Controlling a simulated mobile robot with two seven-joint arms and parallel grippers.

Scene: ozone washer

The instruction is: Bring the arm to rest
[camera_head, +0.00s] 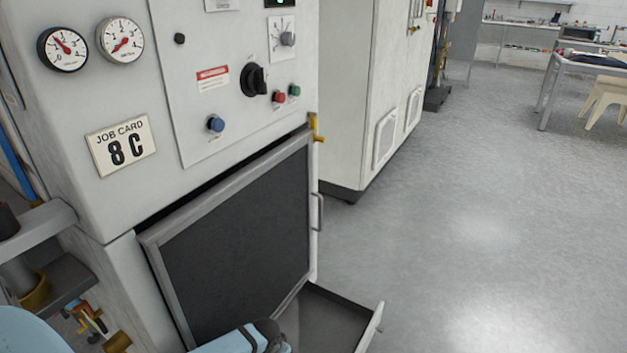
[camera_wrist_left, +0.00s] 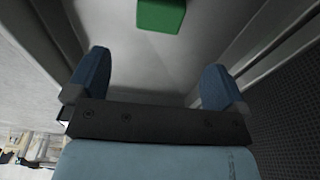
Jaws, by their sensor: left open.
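My left gripper (camera_wrist_left: 155,65) is open in the left wrist view, with its two blue fingers wide apart and nothing between them. Beyond the fingers, a green block (camera_wrist_left: 161,14) shows on a grey surface, apart from the fingers. In the head view, a light blue part of my left arm (camera_head: 228,343) comes in at the bottom edge, in front of the washer's dark framed panel (camera_head: 235,235). The fingers cannot be made out there. My right gripper is in neither view.
A grey open tray (camera_head: 335,318) juts out low at the right of the panel. A white cabinet (camera_head: 347,100) stands behind. The grey floor (camera_head: 480,210) to the right is clear.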

